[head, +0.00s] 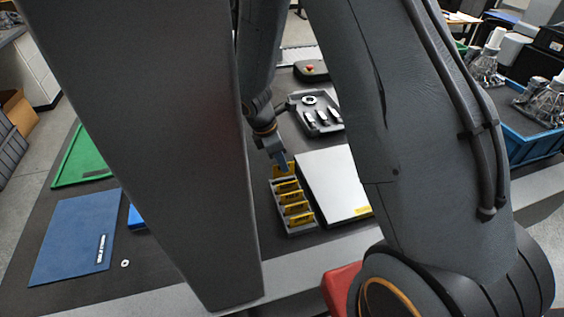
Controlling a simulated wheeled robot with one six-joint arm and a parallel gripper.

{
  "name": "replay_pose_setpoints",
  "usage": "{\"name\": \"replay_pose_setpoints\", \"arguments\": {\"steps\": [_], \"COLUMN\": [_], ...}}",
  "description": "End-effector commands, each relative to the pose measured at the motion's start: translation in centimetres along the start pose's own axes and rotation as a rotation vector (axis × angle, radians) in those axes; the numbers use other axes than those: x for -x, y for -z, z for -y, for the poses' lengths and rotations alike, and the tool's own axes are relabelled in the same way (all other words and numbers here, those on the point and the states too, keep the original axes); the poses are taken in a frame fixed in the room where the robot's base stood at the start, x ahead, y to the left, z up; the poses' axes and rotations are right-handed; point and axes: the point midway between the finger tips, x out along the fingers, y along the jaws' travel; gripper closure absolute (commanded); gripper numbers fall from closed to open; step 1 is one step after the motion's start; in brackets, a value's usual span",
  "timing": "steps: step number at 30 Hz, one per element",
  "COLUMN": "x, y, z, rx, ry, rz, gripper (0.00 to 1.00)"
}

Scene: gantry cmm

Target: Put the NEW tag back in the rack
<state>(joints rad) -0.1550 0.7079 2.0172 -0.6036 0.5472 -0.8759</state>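A small grey rack (301,230) stands on the dark table top near the picture's middle. Several yellow tags (294,208) stand upright in its slots, one behind another. My gripper (282,159) points down at the rack's far end. It appears shut on a yellow tag (278,171), which shows on both sides of the finger. This tag is at or just above the far end of the rack; I cannot tell whether its lower edge is in a slot. Its lettering is hidden or too small to read, so I cannot confirm that it says NEW.
A silver plate or box (333,185) lies close to the rack's right side. A grey tray (322,127) with metal parts is behind. A blue mat (72,238), a green tray (72,182) and a small ring (125,263) are at left. My arm hides much of the middle.

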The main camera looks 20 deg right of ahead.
Motion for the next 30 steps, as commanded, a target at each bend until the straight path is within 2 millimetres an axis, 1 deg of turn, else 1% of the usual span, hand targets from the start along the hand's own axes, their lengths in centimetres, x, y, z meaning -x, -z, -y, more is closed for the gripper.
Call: {"name": "replay_pose_setpoints", "arguments": {"steps": [22,30], "x": [-0.18,-0.53], "y": [0.08,0.17], "z": [0.00,0.00], "rx": [0.000,0.001], "ry": [0.000,0.000], "rz": [0.000,0.000], "gripper": [1.00,1.00]}}
